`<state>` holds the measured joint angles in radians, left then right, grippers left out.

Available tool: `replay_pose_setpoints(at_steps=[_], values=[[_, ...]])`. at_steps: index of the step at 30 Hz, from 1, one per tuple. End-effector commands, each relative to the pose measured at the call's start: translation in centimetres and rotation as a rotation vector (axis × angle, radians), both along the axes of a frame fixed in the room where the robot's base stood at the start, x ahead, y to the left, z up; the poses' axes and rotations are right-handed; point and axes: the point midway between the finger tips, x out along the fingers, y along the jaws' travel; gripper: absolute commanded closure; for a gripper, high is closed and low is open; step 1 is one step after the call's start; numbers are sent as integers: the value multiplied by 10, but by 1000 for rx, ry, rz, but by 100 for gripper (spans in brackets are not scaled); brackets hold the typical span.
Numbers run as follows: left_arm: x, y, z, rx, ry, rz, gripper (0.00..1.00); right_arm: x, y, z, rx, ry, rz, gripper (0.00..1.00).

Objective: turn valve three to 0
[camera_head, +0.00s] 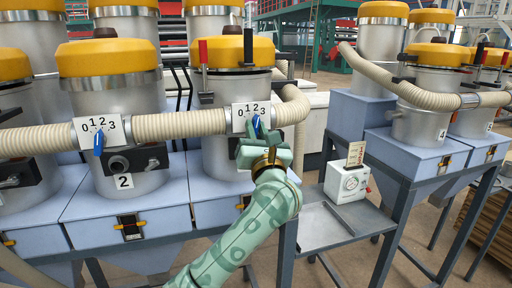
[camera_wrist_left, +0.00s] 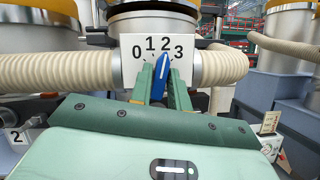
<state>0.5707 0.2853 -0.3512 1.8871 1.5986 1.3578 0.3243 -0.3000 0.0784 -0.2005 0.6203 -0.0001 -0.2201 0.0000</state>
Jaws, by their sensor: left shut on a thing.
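Valve three's blue handle (camera_head: 256,124) sits on a white dial plate (camera_head: 239,118) marked 0 to 3, on the middle machine. My left gripper (camera_head: 261,140) is at the front of this plate and shut on the handle. In the left wrist view the handle (camera_wrist_left: 163,68) stands between the two green fingers (camera_wrist_left: 161,85). Its upper tip leans slightly right and points near the 2 on the plate (camera_wrist_left: 133,72). The machine's own number label is not visible behind my arm. My right gripper is not in view.
A similar valve with a blue handle (camera_head: 98,143) is to the left, above the label 2 (camera_head: 124,181). Ribbed hoses (camera_head: 180,124) run into the plates from both sides. A metal side table (camera_head: 335,228) with a small white device (camera_head: 347,182) stands to the right.

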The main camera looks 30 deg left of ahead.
Motion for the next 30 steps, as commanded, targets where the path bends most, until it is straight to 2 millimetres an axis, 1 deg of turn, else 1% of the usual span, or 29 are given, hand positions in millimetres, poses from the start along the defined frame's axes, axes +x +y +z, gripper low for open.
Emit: replay_pose_setpoints(at_steps=[1, 15, 21, 30], values=[[1, -1, -7, -30, -35, -2, 100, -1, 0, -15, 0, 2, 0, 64], [3, -3, -6, -319, -373, -1, 100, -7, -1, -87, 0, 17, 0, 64], [3, -3, -5, -437, -511, -2, 100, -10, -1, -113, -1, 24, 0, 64], [3, -3, -1, -575, -674, -1, 100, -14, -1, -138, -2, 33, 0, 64]])
